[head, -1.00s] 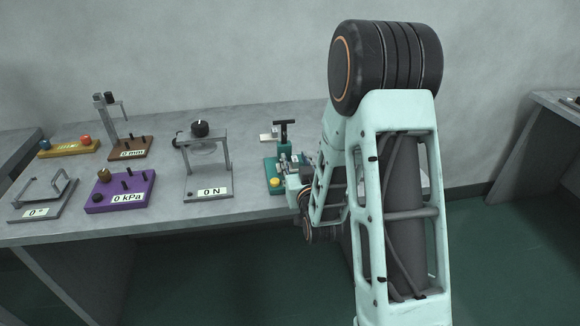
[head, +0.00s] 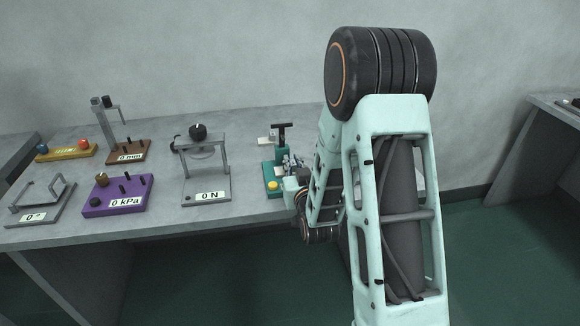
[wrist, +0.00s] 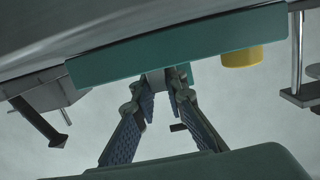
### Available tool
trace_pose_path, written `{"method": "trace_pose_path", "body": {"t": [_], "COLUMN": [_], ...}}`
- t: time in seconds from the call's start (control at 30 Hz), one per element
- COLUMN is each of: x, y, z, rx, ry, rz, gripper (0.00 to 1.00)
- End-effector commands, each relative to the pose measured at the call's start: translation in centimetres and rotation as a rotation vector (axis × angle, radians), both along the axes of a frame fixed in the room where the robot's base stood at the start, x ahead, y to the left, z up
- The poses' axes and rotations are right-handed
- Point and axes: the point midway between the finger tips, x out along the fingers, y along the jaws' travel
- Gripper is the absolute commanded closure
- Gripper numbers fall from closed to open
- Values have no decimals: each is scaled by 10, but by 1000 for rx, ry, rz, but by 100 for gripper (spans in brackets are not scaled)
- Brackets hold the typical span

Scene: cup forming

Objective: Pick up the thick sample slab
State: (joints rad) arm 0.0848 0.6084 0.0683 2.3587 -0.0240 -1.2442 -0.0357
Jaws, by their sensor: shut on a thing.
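In the wrist view, my gripper (wrist: 160,92) has its two fingers drawn together at the tips, on a small grey block (wrist: 156,79) that I take to be the thick sample slab. Most of the block is hidden by the fingers and the teal base (wrist: 200,48) of a test stand. I cannot tell whether the block touches the stand. In the head view, my gripper (head: 290,165) is at the teal stand (head: 270,178), largely hidden by my arm. The slab cannot be made out there.
Left of the teal stand are a grey 0 N press (head: 206,190), a purple 0 kPa panel (head: 117,195), a brown 0 mm gauge (head: 128,152), a grey 0° fixture (head: 40,205) and a yellow block (head: 66,152). A small pale piece (head: 265,141) lies behind the teal stand.

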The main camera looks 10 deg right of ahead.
Motion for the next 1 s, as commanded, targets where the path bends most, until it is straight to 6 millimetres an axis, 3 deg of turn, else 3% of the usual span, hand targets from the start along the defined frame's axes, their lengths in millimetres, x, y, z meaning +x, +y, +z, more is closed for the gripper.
{"method": "trace_pose_path", "body": {"t": [0.17, 0.4, 0.83, 1.0], "x": [0, -1, -47, -47], "y": [0, 1, 23, 24], "z": [7, 38, 97, 97], "rx": [0, 1, 0, 2], "ry": [-2, -3, -3, 4], "rz": [0, 0, 2, 1], "gripper": [100, 100, 100, 100]}}
